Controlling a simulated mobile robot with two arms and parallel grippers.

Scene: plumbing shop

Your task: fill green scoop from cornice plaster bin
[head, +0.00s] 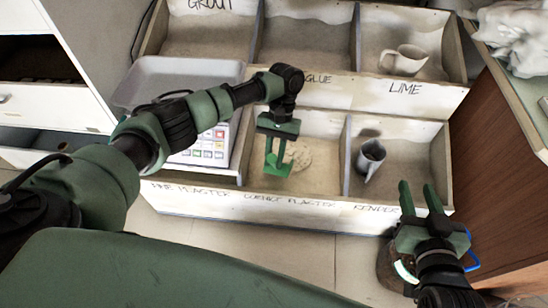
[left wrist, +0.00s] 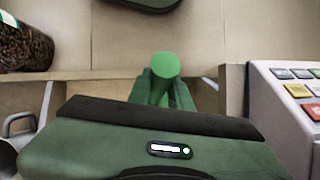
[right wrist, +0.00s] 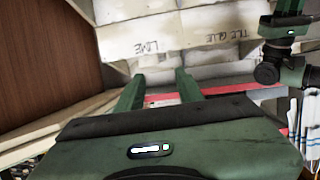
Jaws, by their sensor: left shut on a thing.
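The cornice plaster bin (head: 320,140) is the middle front compartment, with its handwritten label on the front board and pale powder (head: 299,160) inside. My left gripper (head: 279,148) is over this bin, shut on the green scoop (head: 276,169), which hangs low at the powder. Whether the scoop touches the powder or holds any is unclear. In the left wrist view the round end of the green scoop's handle (left wrist: 161,65) stands between the fingers; its bowl is hidden. My right gripper (head: 420,189) is open and empty, right of the bins' front; its parted fingers also show in the right wrist view (right wrist: 160,86).
A scale with keys (head: 207,150) and a grey tray (head: 185,78) stands left of the bin. A metal jug (head: 371,157) is in the render bin to the right. A white jug (head: 403,60) is in the lime bin. A brown jar (left wrist: 25,42) shows in the left wrist view.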

